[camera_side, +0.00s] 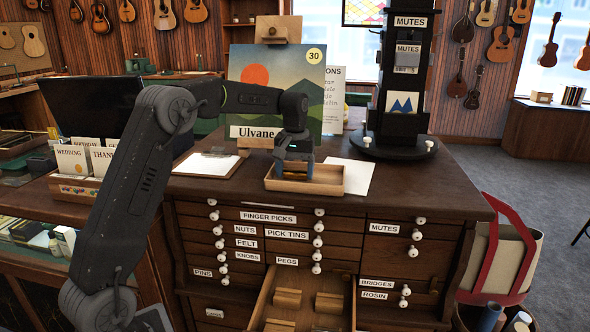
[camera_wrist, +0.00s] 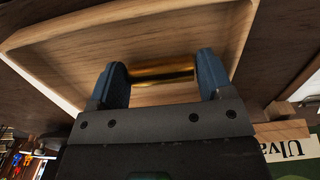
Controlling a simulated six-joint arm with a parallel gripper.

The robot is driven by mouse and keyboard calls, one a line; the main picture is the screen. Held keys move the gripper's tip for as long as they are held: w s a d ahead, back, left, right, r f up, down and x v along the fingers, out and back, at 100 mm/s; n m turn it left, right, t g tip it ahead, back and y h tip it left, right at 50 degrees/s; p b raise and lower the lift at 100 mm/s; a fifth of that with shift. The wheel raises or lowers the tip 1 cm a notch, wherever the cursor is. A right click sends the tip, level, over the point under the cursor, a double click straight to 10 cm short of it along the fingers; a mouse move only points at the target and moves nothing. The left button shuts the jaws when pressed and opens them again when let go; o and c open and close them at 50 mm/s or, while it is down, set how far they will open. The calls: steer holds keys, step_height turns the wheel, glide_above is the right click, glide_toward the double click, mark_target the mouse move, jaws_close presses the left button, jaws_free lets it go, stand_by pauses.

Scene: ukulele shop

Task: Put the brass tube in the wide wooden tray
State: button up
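The wide wooden tray (camera_side: 330,190) sits on top of the dark wooden cabinet, and its bare floor fills much of the wrist view (camera_wrist: 75,60). The brass tube (camera_wrist: 162,73) lies crosswise between my two fingers, with its ends against them. My gripper (camera_side: 294,174) points down with its fingertips inside the tray's outline, and it also shows in the wrist view (camera_wrist: 163,75). It is shut on the tube. In the side view the tube (camera_side: 295,177) is a small golden patch low between the fingers. I cannot tell whether the tube touches the tray floor.
A clipboard (camera_side: 207,164) lies left of the tray, and a white sheet (camera_side: 357,176) lies under its right side. A painting (camera_side: 252,90) stands behind. A black display tower (camera_side: 403,90) stands at the back right. An open drawer (camera_side: 300,303) juts out below.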

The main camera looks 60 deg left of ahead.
mark_target(295, 172)
steer(key=o, duration=0.3)
step_height(295, 172, up, 12)
steer(key=s+d+r+m+t, duration=0.1)
steer(key=s+d+r+m, duration=0.1)
steer(key=s+d+r, duration=0.3)
steer(key=s+d+f+m+t, duration=0.2)
steer(key=s+d+f, duration=0.1)
steer(key=s+d, duration=0.45)
steer(key=s+d+f+m+t, duration=0.1)
steer(key=s+d+f, duration=0.3)
steer(key=s, duration=0.4)
steer(key=s+d+f+m+t, duration=0.1)
steer(key=s+d+f+m, duration=0.2)
steer(key=s+f, duration=0.3)
steer(key=shift+s+d+f+m+t, duration=0.35)
steer(key=shift+s+d, duration=0.25)
steer(key=shift+s, duration=0.3)
